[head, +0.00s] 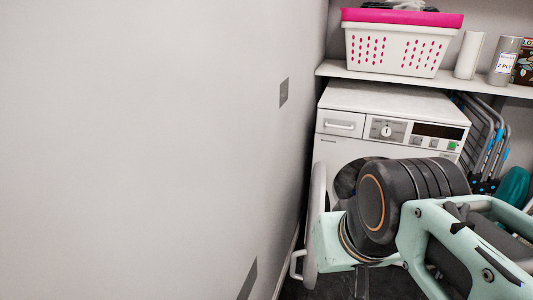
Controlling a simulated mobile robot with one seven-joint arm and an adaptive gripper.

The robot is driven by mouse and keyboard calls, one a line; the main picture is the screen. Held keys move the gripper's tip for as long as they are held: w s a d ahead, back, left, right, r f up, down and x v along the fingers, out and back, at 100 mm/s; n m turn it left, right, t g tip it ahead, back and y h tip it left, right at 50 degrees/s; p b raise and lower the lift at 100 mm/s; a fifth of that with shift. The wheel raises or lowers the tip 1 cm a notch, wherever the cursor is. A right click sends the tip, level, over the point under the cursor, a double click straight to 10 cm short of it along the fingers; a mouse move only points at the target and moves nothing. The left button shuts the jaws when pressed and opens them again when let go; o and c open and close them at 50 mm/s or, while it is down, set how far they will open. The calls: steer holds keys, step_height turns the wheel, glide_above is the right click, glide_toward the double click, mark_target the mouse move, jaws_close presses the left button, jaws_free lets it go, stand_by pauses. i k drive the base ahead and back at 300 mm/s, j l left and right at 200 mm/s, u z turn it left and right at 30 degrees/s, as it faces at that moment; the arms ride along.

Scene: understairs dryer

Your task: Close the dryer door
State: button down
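The white dryer (342,150) stands under a shelf, against the wall on the left. Its front has a drawer, a dial and a dark display. Its round door (319,190) is open, swung out on the left side and seen nearly edge-on. Part of the dark drum opening (346,181) shows beside the door. My dark and pale green arm covers the lower right of the dryer front and part of the opening. My gripper's fingers cannot be made out behind the arm, so I cannot tell whether they touch the door.
The grey wall (150,150) is close to the open door on the left. A shelf (380,77) above the dryer holds a white and pink basket (390,48), a paper roll (469,55) and cans. Folded metal frames (487,140) stand right of the dryer.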

mark_target(319, 202)
steer(key=u, duration=0.55)
steer(key=l+u, duration=0.15)
steer(key=u, duration=0.4)
steer(key=l+u, duration=0.1)
steer(key=u, duration=0.5)
steer(key=l+u, duration=0.1)
steer(key=u, duration=0.45)
steer(key=l+u, duration=0.1)
steer(key=u, duration=0.45)
steer(key=l+u, duration=0.1)
steer(key=u, duration=1)
steer(key=k+u, duration=0.1)
steer(key=u, duration=0.45)
steer(key=z, duration=0.5)
steer(key=l+z, duration=0.1)
steer(key=z, duration=0.35)
steer(key=k+l+z, duration=0.1)
steer(key=z, duration=0.85)
steer(key=l+z, duration=0.15)
steer(key=z, duration=0.85)
steer(key=l+z, duration=0.1)
steer(key=z, duration=0.35)
steer(key=i+z, duration=0.1)
steer(key=z, duration=0.4)
